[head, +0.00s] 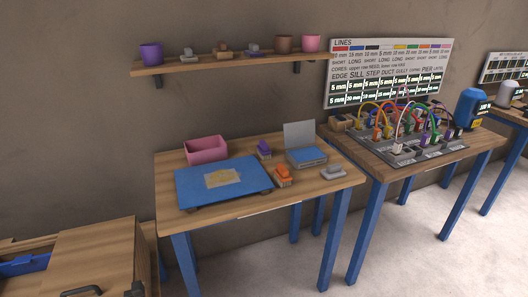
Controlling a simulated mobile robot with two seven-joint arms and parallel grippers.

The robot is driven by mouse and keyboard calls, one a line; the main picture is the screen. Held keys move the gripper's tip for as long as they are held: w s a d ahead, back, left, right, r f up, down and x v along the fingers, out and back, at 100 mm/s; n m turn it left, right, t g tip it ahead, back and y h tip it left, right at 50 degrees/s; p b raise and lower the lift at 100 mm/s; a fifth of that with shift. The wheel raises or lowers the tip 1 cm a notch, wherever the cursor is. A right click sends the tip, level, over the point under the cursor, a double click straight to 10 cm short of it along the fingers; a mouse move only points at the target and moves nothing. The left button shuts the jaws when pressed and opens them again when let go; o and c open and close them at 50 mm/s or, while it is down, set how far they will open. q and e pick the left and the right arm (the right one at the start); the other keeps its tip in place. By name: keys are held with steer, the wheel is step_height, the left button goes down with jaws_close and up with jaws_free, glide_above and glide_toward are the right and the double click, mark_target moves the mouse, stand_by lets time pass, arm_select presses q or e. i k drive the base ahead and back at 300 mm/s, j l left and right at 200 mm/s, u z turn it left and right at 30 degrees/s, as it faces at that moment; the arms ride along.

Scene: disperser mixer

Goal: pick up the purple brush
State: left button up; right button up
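A small purple object (264,149), which looks like the purple brush, rests near the back middle of the wooden table (325,182). It stands between the pink bin and the small blue box with a raised lid. A similar orange brush-like object (283,176) with a brown base sits in front of it, and a grey one (333,172) lies near the table's right edge. Neither of my grippers shows in the head view, and nothing is seen touching the purple object.
A blue board (190,188) with a tan patch, a pink bin (206,149) and the lidded box (306,157) share the table. A wall shelf (190,65) above holds pots and small blocks. A cable-filled bench (455,155) stands right; a wooden cabinet (100,255) stands front left.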

mark_target(263, 150)
steer(key=u, duration=0.45)
steer(key=i+l+u, duration=0.2)
steer(key=l+u, duration=0.2)
steer(key=l, duration=0.15)
steer(key=i+l+u, duration=0.2)
steer(key=k+l, duration=0.05)
steer(key=l, duration=0.05)
